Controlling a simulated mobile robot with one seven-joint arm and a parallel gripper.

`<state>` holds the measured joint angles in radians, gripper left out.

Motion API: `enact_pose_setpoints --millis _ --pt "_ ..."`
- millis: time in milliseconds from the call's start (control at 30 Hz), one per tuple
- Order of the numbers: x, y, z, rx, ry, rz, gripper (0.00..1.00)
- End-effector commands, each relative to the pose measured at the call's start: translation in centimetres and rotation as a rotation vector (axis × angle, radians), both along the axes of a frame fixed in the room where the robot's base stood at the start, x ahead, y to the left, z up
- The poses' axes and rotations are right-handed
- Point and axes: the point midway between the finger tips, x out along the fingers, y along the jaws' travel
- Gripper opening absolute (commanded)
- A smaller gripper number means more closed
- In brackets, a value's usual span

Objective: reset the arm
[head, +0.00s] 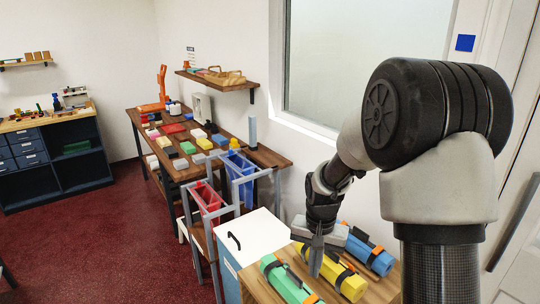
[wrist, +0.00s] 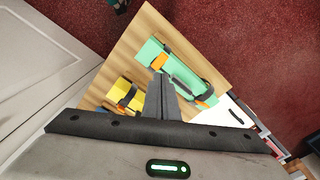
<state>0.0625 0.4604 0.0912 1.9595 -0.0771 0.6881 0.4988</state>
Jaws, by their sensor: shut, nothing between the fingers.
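My gripper (head: 318,255) hangs from my bent arm, pointing down above a wooden counter (head: 259,288) at the lower right of the head view. Its fingers are shut together with nothing between them; they also show in the wrist view (wrist: 162,95). Below lie a green roll (head: 287,282), a yellow roll (head: 340,277) and a blue roll (head: 370,255), each with dark straps and orange parts. In the wrist view, the green roll (wrist: 180,72) lies to the right of the fingers and the yellow roll (wrist: 125,94) to the left.
A white-topped cabinet (head: 262,236) stands left of the counter. Beyond it are a metal-framed cart with a red bin (head: 206,202) and a blue bin (head: 240,178). A long table (head: 219,171) with several coloured blocks runs along the wall under a shelf (head: 214,80). Red carpet (head: 110,235) is open at left.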

Motion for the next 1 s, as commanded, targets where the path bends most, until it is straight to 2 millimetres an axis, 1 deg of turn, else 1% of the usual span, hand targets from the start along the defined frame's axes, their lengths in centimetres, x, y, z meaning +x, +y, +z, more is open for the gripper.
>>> enact_pose_setpoints --millis 33,133,200,267,300,367,400,467,500,600,700,800,900,1000 --pt "-0.4 -0.1 2.6 -0.006 -0.031 0.02 0.0" --pt "-2.2 -0.3 7.4 -0.021 -0.087 0.072 0.0" --pt "-3.8 -0.4 10.6 -0.03 -0.126 0.108 0.0" --pt "-5.3 -0.5 13.0 -0.038 -0.158 0.14 0.0" --pt "-6.4 -0.5 14.5 -0.043 -0.179 0.16 0.0" --pt "-8.1 -0.6 16.5 -0.051 -0.214 0.192 0.0" --pt "-9.3 -0.6 17.7 -0.057 -0.235 0.212 0.0" --pt "-11.1 -0.6 19.4 -0.065 -0.27 0.244 0.0" --pt "-12.3 -0.6 20.4 -0.069 -0.292 0.264 0.0" --pt "-15.3 -0.5 22.2 -0.081 -0.346 0.313 0.0" --pt "-17.8 -0.5 23.3 -0.09 -0.39 0.355 0.0" --pt "-19.6 -0.5 23.8 -0.098 -0.422 0.386 0.0" --pt "-20.5 -0.4 24.0 -0.101 -0.44 0.405 0.0" --pt "-20.9 -0.4 24.0 -0.103 -0.446 0.413 0.0"
